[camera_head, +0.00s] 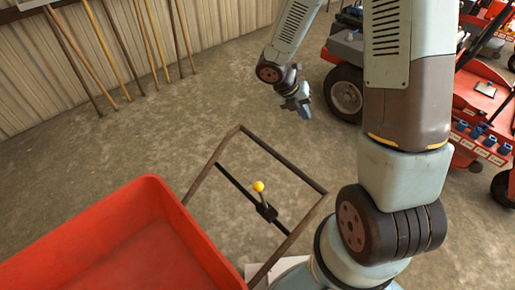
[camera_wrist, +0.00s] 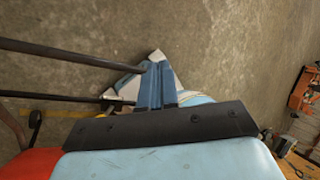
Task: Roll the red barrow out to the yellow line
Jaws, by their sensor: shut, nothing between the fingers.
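The red barrow (camera_head: 150,235) stands at the lower left of the head view, its tray seen from above and cut by the frame edges. Its dark handle frame (camera_head: 282,158) reaches right, with a yellow-knobbed lever (camera_head: 259,187) on a crossbar. My gripper (camera_head: 304,110) is beyond the frame's far bar, apart from it, pointing down and empty. In the wrist view the blue fingers (camera_wrist: 160,86) are together, and dark bars (camera_wrist: 60,50) come in from the left close by.
Long-handled tools (camera_head: 128,50) lean along the corrugated wall at the back left. Red machines with black tyres (camera_head: 346,92) stand at the upper right, with a red rack of blue items (camera_head: 478,135) at the right. Bare floor (camera_head: 225,90) lies between wall and barrow.

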